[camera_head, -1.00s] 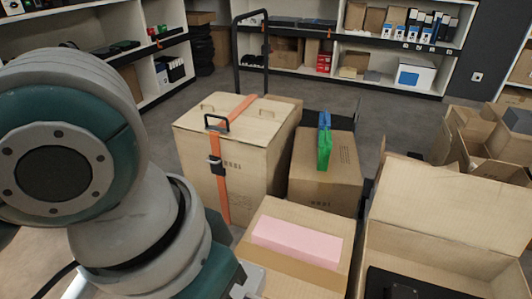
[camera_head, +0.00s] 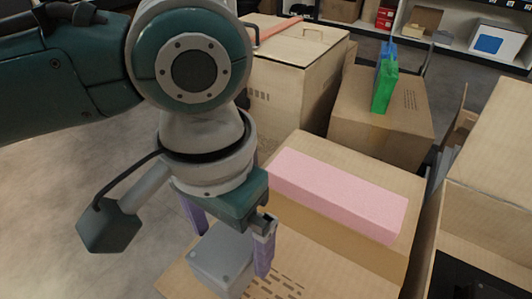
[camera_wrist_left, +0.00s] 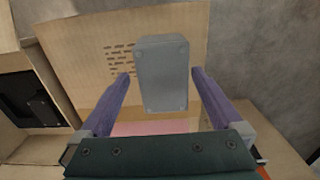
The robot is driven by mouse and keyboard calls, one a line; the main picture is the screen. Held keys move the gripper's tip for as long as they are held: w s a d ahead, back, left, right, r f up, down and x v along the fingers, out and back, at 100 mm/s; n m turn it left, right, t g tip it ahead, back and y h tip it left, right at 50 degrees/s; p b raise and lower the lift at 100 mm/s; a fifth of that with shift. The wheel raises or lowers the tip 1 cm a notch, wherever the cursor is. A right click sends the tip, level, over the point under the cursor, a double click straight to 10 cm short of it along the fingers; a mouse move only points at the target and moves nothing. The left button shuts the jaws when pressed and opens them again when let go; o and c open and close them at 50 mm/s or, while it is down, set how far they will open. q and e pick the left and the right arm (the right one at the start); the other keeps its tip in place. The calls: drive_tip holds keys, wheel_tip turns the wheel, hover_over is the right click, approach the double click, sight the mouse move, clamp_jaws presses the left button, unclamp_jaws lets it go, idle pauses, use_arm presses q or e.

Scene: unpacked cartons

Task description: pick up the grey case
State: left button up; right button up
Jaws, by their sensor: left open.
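The grey case (camera_head: 222,262) is a small box with a flat lid and screws at its corners. My left gripper (camera_head: 231,254) has purple fingers and points down over the case. In the wrist view its open fingers (camera_wrist_left: 164,76) stand on either side of the case, with visible gaps. I cannot tell how far down the case's sides they reach. My right gripper is out of view.
Another open carton (camera_head: 485,225) stands at right. A closed carton (camera_head: 385,125) bearing green and blue items (camera_head: 384,85) and a large pale box (camera_head: 295,80) stand behind. Floor at left is clear.

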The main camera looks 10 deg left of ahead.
sight(233, 243)
use_arm(q)
drive_tip(key=f+b, duration=0.3)
drive_tip(key=w+f+b, duration=0.1)
drive_tip(key=f, duration=0.1)
drive_tip(key=shift+f+b, duration=0.2)
drive_tip(key=shift+b, duration=0.15)
drive_tip(key=shift+r, duration=0.1)
drive_tip(key=c, duration=1.3)
